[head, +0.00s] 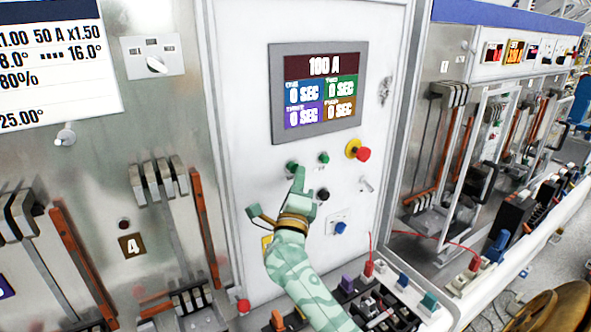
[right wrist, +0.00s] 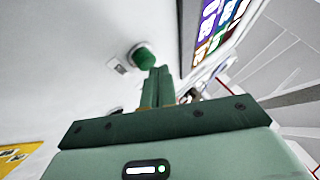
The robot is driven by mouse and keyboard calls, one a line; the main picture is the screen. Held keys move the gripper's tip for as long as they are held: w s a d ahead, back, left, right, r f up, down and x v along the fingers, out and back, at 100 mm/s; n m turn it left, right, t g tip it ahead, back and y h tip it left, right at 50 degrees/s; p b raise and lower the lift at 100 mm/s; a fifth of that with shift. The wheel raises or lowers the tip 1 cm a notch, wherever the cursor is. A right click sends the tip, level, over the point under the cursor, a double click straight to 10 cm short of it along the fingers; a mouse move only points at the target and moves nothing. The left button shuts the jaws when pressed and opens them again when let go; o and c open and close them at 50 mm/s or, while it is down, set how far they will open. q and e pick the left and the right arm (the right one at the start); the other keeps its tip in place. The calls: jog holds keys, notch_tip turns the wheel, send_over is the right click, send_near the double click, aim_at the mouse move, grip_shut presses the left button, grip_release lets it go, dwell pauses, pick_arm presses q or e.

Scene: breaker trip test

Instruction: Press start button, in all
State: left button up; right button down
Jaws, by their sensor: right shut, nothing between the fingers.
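A white panel (head: 235,95) carries two green buttons: a left green button (head: 292,166) and a smaller right green one (head: 323,158). I cannot read which is labelled start. My right gripper (head: 299,172) is shut and empty, its tips right by the left green button. In the right wrist view, a green button (right wrist: 145,59) sits just beyond the shut fingers (right wrist: 158,75); I cannot tell whether they touch it. Above, a display (head: 320,93) reads 100 A, with 0 SEC in all its coloured fields. My left gripper is not in view.
A red mushroom button (head: 362,154) on yellow and a black knob (head: 322,193) are close by on the panel. A blue knob (head: 340,228) is lower. Breaker bays stand on both sides. Coloured terminals (head: 368,268) line the front ledge below.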

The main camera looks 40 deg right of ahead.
jog(key=shift+w, duration=0.45)
dwell(0.4)
jog(key=shift+s, duration=0.1)
jog(key=shift+s+p, duration=0.5)
jog(key=shift+s, duration=0.3)
jog(key=s, duration=0.1)
jog(key=s+p, duration=0.1)
jog(key=s, duration=0.1)
jog(key=s+p, duration=0.1)
jog(key=s, duration=0.1)
jog(key=shift+a, duration=0.3)
dwell(0.8)
